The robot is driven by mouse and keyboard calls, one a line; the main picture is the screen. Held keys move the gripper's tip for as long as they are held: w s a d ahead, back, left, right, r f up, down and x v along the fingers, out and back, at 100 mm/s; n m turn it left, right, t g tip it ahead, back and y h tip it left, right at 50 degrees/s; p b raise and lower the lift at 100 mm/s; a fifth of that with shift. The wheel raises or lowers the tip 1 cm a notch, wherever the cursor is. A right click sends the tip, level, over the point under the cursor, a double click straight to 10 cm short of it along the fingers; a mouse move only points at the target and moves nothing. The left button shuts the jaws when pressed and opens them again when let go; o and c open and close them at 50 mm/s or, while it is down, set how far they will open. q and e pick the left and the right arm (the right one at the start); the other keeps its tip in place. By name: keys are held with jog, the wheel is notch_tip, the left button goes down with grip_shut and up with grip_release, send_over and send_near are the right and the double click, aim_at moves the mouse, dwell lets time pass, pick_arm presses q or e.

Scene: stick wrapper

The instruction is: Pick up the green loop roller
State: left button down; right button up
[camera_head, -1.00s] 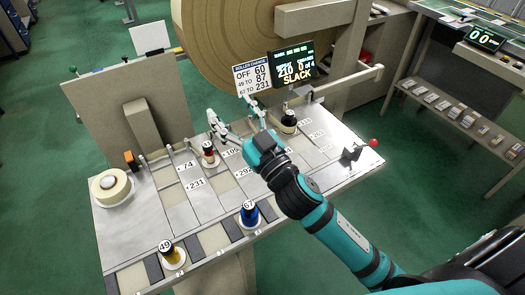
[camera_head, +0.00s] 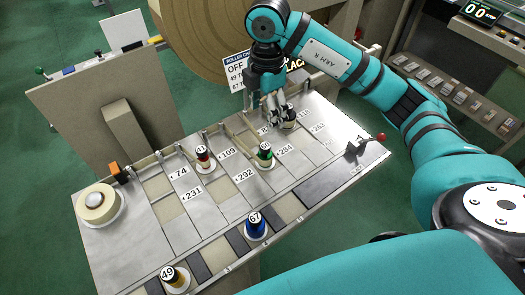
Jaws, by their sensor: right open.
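The green loop roller (camera_head: 265,153) stands upright on a white round base on the metal table, between the labels 292 and 284. My right gripper (camera_head: 278,116) points down from above, just behind and to the right of the green roller. It is open, with its fingers close beside a dark roller (camera_head: 289,119). I cannot tell whether they touch it. The green roller is apart from the fingers and in plain view. My left gripper is not in view.
A red roller (camera_head: 203,157) stands left of the green one. A tape roll (camera_head: 98,202) lies at the left. A red-knobbed lever (camera_head: 366,143) is at the right.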

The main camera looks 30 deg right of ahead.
aim_at(265, 155)
notch_tip(265, 155, down, 12)
jog(key=shift+s+r+p, duration=0.1)
jog(key=shift+p, duration=0.9)
notch_tip(265, 155, down, 4)
jog(key=shift+f+p, duration=0.15)
jog(key=shift+p, duration=0.75)
jog(key=shift+w+f, duration=0.2)
jog(key=shift+f, duration=0.35)
jog(key=c, duration=1.3)
